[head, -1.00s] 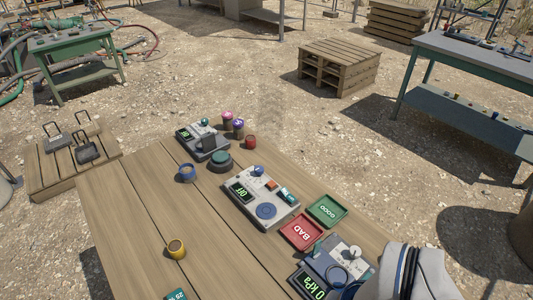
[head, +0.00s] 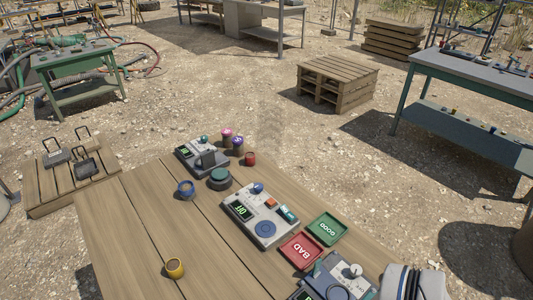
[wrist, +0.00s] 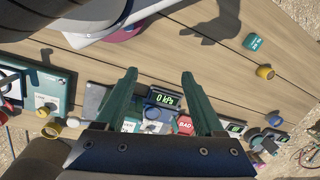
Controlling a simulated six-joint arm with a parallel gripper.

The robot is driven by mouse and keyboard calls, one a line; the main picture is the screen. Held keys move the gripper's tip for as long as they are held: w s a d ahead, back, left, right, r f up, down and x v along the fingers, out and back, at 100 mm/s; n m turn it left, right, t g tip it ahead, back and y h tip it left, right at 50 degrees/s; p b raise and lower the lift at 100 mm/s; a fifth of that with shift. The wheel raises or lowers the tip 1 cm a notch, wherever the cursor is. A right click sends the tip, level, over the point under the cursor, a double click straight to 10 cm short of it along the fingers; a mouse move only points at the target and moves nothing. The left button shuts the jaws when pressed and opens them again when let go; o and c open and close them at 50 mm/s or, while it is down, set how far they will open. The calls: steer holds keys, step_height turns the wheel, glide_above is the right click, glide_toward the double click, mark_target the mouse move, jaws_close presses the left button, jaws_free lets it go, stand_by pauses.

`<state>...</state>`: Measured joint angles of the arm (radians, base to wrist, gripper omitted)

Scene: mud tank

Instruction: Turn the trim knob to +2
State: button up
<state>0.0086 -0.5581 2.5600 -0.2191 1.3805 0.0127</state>
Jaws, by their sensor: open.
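My gripper (wrist: 159,72) is open and empty in the wrist view, its two green fingers spread above the table devices. Between and beyond the fingers is a device with a lit display (wrist: 164,99) reading 0 kPa and a blue knob (wrist: 152,113) beside it. A green panel (wrist: 47,88) at the wrist view's left carries a pale round knob. In the head view, a grey device (head: 262,214) has a display, a blue knob (head: 257,188) and a large blue dial. No label or pointer reading on any knob is legible, so I cannot tell which is the trim knob.
A red BAD tray (head: 300,251) and a green GOOD tray (head: 327,229) lie beside the grey device. A yellow cup (head: 175,268), a blue ring-topped cup (head: 185,190) and a red cup (head: 250,159) stand on the wooden table. The table's left part is mostly clear.

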steer(key=w+d+n+t+h, duration=0.1)
steer(key=w+d+n+h, duration=0.15)
steer(key=w+n, duration=0.3)
steer(key=w+d+f+n+h, duration=0.1)
steer(key=w+d+n+h, duration=0.1)
steer(key=w+n+h, duration=0.3)
steer(key=w+d+n+t+h, duration=0.1)
steer(key=w+d+n, duration=0.1)
steer(key=w+n, duration=0.35)
steer(key=n+t+y, duration=0.3)
steer(key=n+t, duration=0.8)
steer(key=n, duration=1.2)
glide_toward(257, 187)
steer(key=x, duration=0.8)
steer(key=shift+w+d+f, duration=0.15)
steer(key=shift+w+f, duration=0.05)
steer(key=shift+w, duration=0.05)
jaws_close()
